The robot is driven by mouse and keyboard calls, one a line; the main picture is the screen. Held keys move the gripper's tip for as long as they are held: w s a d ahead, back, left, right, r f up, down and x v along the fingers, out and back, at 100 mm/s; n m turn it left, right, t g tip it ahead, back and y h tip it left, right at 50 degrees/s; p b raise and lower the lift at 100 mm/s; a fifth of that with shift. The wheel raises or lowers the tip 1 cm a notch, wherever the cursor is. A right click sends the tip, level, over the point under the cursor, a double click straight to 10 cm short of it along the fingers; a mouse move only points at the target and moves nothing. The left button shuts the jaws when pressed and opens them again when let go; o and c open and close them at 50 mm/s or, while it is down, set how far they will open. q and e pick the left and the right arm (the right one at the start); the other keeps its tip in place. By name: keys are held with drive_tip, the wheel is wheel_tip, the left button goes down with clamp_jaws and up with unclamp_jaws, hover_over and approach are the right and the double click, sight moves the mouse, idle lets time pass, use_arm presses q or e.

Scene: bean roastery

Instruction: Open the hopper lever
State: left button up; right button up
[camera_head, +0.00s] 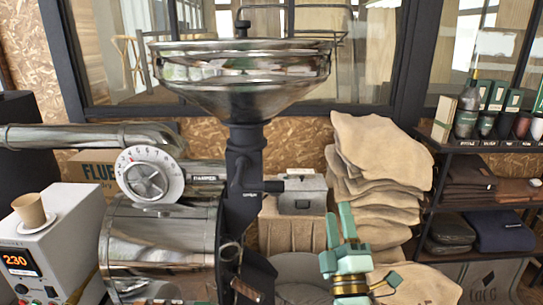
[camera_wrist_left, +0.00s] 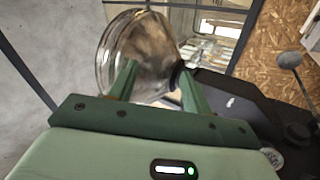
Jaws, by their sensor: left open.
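The hopper (camera_head: 240,75) is a wide shiny metal funnel on top of the roaster. My left gripper (camera_head: 341,222) has green fingers and stands open and empty, to the right of the lever and lower in the picture. In the left wrist view, my left gripper (camera_wrist_left: 155,72) shows its fingers apart, with the shiny hopper (camera_wrist_left: 118,55) beyond them. I cannot make out the lever for sure there. My right gripper is in neither view.
The roaster drum (camera_head: 160,245) and a white dial (camera_head: 148,178) are left of the neck. Stacked sacks (camera_head: 378,165) stand behind my gripper. A black shelf (camera_head: 480,146) with bottles and boxes is at the right.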

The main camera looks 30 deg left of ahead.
sight(272, 182)
use_arm(q)
drive_tip(key=s+a+f+n+g+y, duration=0.3)
drive_tip(key=a+n+g, duration=0.4)
drive_tip(key=n+g, duration=0.15)
drive_tip(key=shift+m, duration=0.45)
drive_tip(key=b+x, duration=0.2)
drive_tip(key=x, duration=1.2)
drive_tip(key=shift+w+a+r, duration=0.1)
drive_tip(key=shift+a, duration=0.05)
drive_tip(key=shift+w+a+r, duration=0.15)
drive_tip(key=shift+w+a, duration=0.05)
drive_tip(key=shift+a, duration=0.15)
clamp_jaws()
